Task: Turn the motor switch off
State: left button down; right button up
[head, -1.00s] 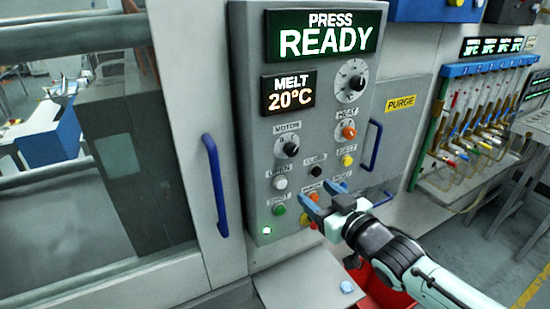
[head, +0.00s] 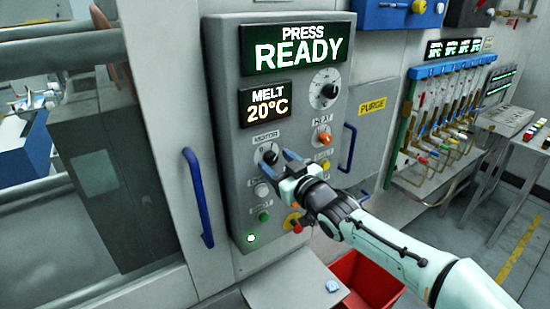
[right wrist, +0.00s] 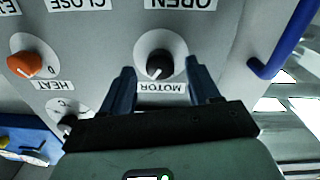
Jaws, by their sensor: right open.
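The motor switch (head: 267,152) is a black round knob on a pale round plate, on the grey control panel (head: 222,130). In the right wrist view the motor switch (right wrist: 159,63) appears upside down with its MOTOR label, and a white pointer mark shows on it. My right gripper (head: 280,158) is open at the switch. In the right wrist view, the fingertips of my right gripper (right wrist: 160,72) lie on either side of the knob, with gaps on both sides; I cannot tell how deep they reach. My left gripper is not in view.
The orange heat knob (head: 323,138) and several push buttons are close by on the panel. A blue door handle (head: 197,197) stands to its left, another (head: 347,148) to its right. A red bin (head: 365,283) is below. Displays read PRESS READY and MELT 20°C.

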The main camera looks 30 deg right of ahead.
jog(key=shift+w+a, duration=0.1)
jog(key=shift+w, duration=0.65)
jog(key=shift+s, duration=0.1)
jog(key=c, duration=1)
jog(key=shift+c, duration=0.2)
